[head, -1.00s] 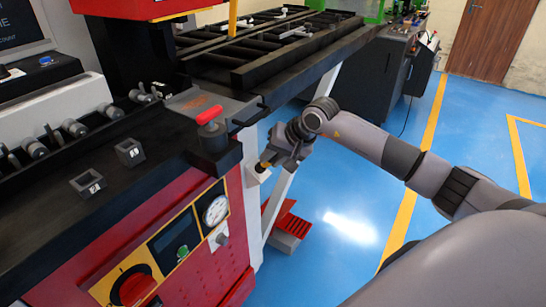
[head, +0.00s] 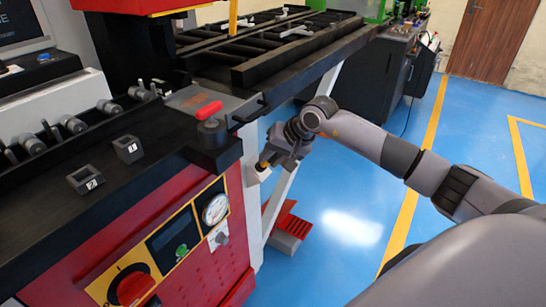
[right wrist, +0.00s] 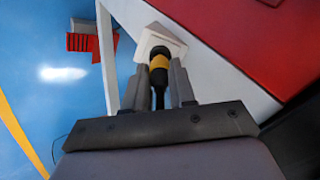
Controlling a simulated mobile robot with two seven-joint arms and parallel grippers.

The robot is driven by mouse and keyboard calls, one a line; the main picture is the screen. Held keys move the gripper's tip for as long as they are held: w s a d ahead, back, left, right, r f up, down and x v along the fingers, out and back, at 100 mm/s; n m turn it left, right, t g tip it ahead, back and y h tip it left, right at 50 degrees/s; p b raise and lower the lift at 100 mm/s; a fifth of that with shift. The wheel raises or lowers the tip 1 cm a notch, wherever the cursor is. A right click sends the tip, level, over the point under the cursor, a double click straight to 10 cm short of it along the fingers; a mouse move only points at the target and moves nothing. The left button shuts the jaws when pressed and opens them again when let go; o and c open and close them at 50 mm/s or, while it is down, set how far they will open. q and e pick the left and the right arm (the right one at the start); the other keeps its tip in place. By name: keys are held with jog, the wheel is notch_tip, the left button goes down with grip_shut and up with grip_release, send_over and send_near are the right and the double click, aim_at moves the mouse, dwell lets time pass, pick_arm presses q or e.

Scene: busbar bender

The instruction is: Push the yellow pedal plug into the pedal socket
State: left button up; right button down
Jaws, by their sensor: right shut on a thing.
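The yellow pedal plug (right wrist: 159,64) has a black front end and a black cable behind it. It also shows small in the head view (head: 264,163). My right gripper (right wrist: 160,82) is shut on it, one finger on each side. The pedal socket is on a white box (right wrist: 160,42) on the machine's side, also in the head view (head: 258,174). The plug's front end is at the face of this box and lined up with it; the opening is hidden, so I cannot tell how deep it sits. My left gripper is not in view.
The red foot pedal (head: 292,224) stands on the blue floor below, near the pale machine leg (head: 283,200). The red machine front (head: 205,265) with gauge and knob is at left. Open floor (head: 350,225) lies to the right.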

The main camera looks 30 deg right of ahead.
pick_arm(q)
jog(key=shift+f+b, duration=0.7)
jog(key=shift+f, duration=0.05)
pick_arm(e)
jog(key=shift+x, duration=0.85)
jog(key=c, duration=0.8)
grip_release()
jog(key=shift+c, duration=0.2)
jog(key=shift+s+d+r, duration=0.15)
jog(key=shift+r, duration=0.15)
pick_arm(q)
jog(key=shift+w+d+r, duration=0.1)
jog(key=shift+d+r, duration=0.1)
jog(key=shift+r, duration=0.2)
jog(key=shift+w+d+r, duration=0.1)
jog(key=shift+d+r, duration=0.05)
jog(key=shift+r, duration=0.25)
pick_arm(e)
jog(key=v, duration=0.6)
jog(key=shift+s, duration=0.2)
jog(key=shift+r, duration=0.15)
